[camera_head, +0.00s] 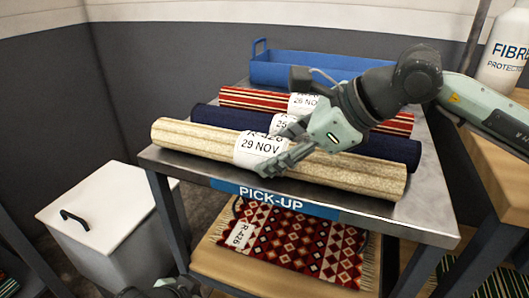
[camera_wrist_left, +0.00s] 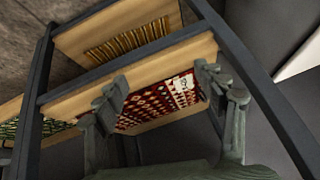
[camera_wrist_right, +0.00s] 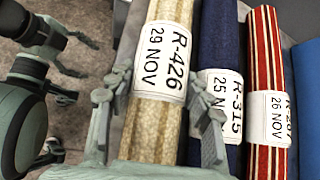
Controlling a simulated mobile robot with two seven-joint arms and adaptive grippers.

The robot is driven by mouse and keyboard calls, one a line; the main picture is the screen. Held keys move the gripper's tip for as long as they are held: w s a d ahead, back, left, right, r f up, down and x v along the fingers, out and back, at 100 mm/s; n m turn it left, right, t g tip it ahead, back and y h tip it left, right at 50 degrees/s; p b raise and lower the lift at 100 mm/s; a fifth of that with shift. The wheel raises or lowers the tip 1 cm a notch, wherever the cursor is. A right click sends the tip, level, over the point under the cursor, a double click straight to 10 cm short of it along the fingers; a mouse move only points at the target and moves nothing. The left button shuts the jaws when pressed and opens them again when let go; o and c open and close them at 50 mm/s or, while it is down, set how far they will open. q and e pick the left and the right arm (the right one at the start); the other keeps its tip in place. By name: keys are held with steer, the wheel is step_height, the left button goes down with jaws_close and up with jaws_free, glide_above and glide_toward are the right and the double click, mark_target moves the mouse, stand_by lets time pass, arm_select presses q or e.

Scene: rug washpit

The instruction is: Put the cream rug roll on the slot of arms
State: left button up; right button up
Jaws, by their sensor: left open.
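The cream rug roll (camera_head: 370,175) lies along the front of the metal pick-up bench, its white tag reading R-426, 29 NOV. My right gripper (camera_head: 285,145) is over it at the tag. In the right wrist view my right gripper (camera_wrist_right: 158,90) has one finger on each side of the cream roll (camera_wrist_right: 158,120), close against it; the roll still lies on the bench. My left gripper (camera_wrist_left: 160,75) is open and empty, low in front of the bench, facing the lower shelf; only a bit shows in the head view (camera_head: 170,288). I cannot make out a slot of arms.
A navy roll (camera_head: 395,148) and a red striped roll (camera_head: 245,97) lie behind. A blue tray (camera_head: 320,70) stands at the back. A folded red patterned rug (camera_head: 290,240) is on the lower shelf. A white lidded bin (camera_head: 110,210) stands left; a white bottle (camera_head: 503,65) stands right.

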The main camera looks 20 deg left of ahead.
steer(key=c, duration=0.7)
steer(key=shift+c, duration=0.5)
steer(key=shift+r, duration=0.2)
